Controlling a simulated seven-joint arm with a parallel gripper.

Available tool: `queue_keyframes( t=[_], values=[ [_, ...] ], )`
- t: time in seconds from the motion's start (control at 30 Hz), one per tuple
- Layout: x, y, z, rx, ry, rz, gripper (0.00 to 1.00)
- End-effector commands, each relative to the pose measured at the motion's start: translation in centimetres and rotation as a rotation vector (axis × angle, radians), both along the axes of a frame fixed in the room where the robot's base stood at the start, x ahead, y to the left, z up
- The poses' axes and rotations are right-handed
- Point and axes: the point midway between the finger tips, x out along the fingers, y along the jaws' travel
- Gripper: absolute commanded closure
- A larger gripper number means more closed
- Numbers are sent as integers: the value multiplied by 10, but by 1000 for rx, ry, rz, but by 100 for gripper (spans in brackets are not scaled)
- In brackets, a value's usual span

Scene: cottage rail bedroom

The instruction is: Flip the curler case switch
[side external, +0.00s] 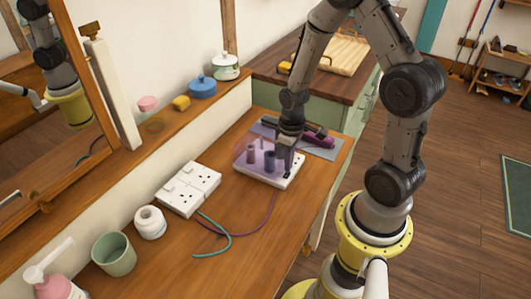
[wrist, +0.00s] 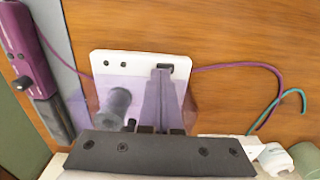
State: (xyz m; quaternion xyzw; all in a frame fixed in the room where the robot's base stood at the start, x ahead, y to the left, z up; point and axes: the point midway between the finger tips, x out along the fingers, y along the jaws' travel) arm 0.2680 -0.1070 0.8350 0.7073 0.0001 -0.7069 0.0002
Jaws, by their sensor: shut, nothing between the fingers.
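The curler case (side external: 240,167) is a white base with a translucent purple cover and dark rollers, on the wooden dresser top. In the wrist view its white plate (wrist: 140,62) has two small dark holes at left and a small dark switch (wrist: 165,67) near the far right corner. My gripper (side external: 288,174) points down at the case's near right side, fingers closed together and empty. In the wrist view my fingertips (wrist: 163,73) lie right at the switch and partly cover it. I cannot tell whether they touch it, or which way it is set.
A purple styling tool (wrist: 32,58) lies on a grey mat (side external: 325,152) beyond the case. White sockets (side external: 189,187) sit to the left, with purple and teal cords (side external: 222,250) nearby. A white jar (side external: 150,222) and green cup (side external: 114,254) stand at front left.

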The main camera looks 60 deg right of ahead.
Motion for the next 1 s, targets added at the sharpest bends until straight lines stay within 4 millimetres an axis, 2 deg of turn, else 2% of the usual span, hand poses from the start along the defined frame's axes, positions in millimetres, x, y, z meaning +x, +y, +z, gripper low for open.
queue_keyframes(
  t=[1.0],
  values=[
    [0,0,-13,0,1,0,100]
  ],
)
